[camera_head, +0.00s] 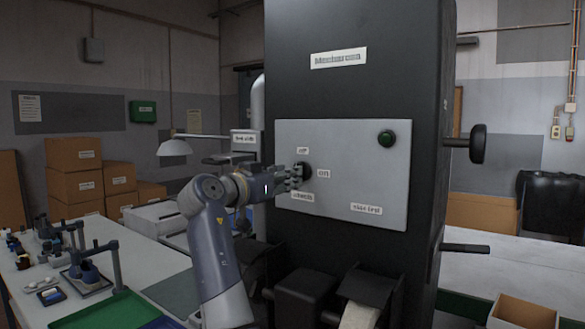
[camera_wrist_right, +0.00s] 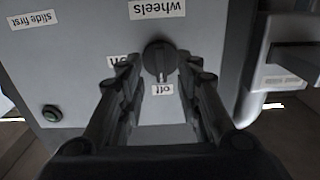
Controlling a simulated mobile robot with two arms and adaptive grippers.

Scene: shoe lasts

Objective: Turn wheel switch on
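The wheel switch (camera_head: 306,170) is a dark round knob on the grey panel (camera_head: 350,145) of the black machine. In the right wrist view, upside down, the knob (camera_wrist_right: 159,58) has a raised bar pointing to the "off" label (camera_wrist_right: 163,89). The "on" label (camera_wrist_right: 118,60) is beside it, partly hidden by a finger, and the "wheels" label (camera_wrist_right: 157,9) is on its other side. My right gripper (camera_head: 296,177) is at the panel. Its fingers (camera_wrist_right: 158,70) are open, one on each side of the knob, with gaps visible. My left gripper is not in view.
A green button (camera_head: 387,139) is on the same panel. A black handle (camera_head: 478,144) sticks out from the machine's right side. A lamp (camera_head: 174,147) and a workbench (camera_head: 130,260) with tools stand at left. Cardboard boxes (camera_head: 75,170) are stacked behind.

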